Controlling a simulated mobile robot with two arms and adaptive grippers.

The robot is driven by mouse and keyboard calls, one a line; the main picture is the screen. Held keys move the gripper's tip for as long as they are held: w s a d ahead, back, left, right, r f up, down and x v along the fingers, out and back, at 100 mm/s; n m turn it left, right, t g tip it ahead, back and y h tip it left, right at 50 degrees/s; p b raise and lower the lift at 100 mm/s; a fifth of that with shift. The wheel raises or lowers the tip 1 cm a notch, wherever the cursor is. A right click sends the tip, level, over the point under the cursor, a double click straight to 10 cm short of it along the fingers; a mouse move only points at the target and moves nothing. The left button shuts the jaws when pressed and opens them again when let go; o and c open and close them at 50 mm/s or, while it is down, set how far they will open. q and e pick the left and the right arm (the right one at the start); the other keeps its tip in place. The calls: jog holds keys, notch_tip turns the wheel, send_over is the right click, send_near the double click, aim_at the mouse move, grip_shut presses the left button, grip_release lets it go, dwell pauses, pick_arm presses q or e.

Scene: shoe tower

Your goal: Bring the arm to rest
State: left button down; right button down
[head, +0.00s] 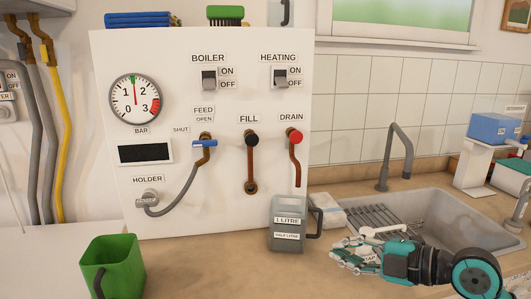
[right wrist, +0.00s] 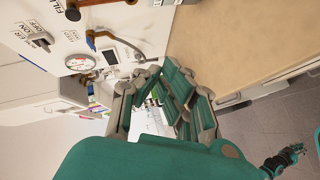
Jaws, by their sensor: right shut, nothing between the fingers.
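My right gripper (head: 350,252) is in the lower right of the head view, above the worktop in front of the sink. Its teal and grey fingers point left and are shut with nothing between them. It is close to the right of the grey jug (head: 288,222) and appears apart from it. In the right wrist view my right gripper (right wrist: 165,85) shows its fingers in the middle. My left gripper (right wrist: 285,158) appears small at the lower right of the right wrist view, low beside the counter; its opening is too small to tell. The head view does not show it.
A white boiler panel (head: 225,100) with gauge, switches and valves stands behind the worktop (head: 210,270). A green jug (head: 113,265) stands at the front left. The sink (head: 455,222) with its tap (head: 395,150) is at the right. A blue container (head: 493,128) sits on a white stand.

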jog(key=s+f+m+g+h, duration=0.1)
jog(key=s+f+m+h, duration=0.3)
jog(key=f, duration=0.6)
jog(key=s+f+m+g+h, duration=0.1)
jog(key=s+f+m, duration=0.4)
jog(key=f, duration=0.5)
jog(key=s+d+f+m+g+h, duration=0.25)
jog(key=s+f+m, duration=0.3)
jog(key=s, duration=0.35)
jog(key=s+d+f+m+g+h, duration=0.1)
jog(key=s+d+f+m+h, duration=0.1)
jog(key=s+f+m+h, duration=0.4)
jog(key=s+f+m+g+y, duration=0.1)
jog(key=s+f, duration=0.1)
jog(key=f, duration=1.1)
jog(key=s+f+g+y, duration=0.1)
jog(key=s+f, duration=0.2)
jog(key=f, duration=1)
jog(key=s+d+f, duration=0.1)
jog(key=s+f, duration=0.6)
jog(key=s, duration=0.1)
jog(key=s+d+f, duration=0.2)
jog(key=s+f, duration=0.6)
jog(key=shift+d+f+g, duration=0.25)
jog(key=shift+g, duration=0.1)
